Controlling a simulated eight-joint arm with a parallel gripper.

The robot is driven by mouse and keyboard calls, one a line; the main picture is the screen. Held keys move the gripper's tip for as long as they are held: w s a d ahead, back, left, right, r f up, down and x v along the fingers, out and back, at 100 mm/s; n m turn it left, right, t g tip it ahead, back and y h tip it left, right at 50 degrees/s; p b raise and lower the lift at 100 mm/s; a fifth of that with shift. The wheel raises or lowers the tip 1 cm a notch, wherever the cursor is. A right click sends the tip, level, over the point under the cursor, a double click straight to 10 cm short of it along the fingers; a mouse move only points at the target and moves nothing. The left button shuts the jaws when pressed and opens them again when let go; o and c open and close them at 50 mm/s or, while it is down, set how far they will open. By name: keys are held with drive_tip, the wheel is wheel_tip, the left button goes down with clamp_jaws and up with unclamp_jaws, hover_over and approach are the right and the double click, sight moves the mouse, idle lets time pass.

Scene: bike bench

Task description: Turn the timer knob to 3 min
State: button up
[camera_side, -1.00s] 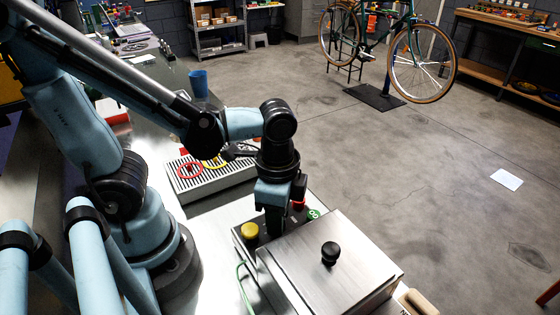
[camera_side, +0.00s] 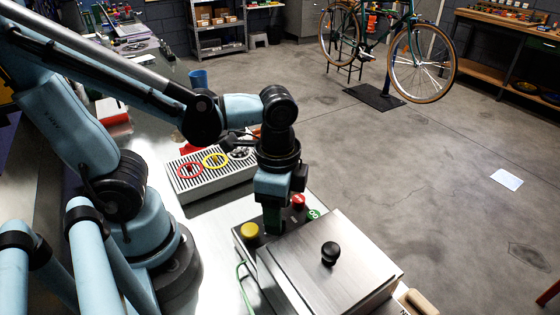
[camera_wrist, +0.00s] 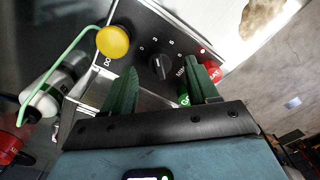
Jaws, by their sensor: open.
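The timer knob (camera_wrist: 160,66) is a small black dial on the dark control panel (camera_wrist: 133,22), with printed marks including 0 and 3 around it. A pale pointer line on it is too small to read surely. My gripper (camera_wrist: 163,88) is open, with one green finger on each side of the knob in the wrist view. I see a gap between fingers and knob, and cannot tell the height between them. In the side view, my gripper (camera_side: 273,225) points down over the panel and hides the knob.
A yellow button (camera_wrist: 113,41) is left of the knob; a red button (camera_wrist: 211,71) and a green button (camera_side: 313,214) are right. A steel lid (camera_side: 330,275) with a black handle stands beside the panel. A slotted tray (camera_side: 200,183) lies behind. A green cable (camera_wrist: 70,65) runs nearby.

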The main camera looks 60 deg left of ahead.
wheel_tip(320, 180, up, 10)
idle(0.6)
drive_tip(key=w+a+f+n+t, duration=0.3)
drive_tip(key=w+a+n+t, duration=0.3)
drive_tip(key=n, duration=0.3)
drive_tip(key=shift+w+a+f+t, duration=0.25)
drive_tip(key=shift+w+a+t, duration=0.1)
drive_tip(key=shift+a+t, duration=0.25)
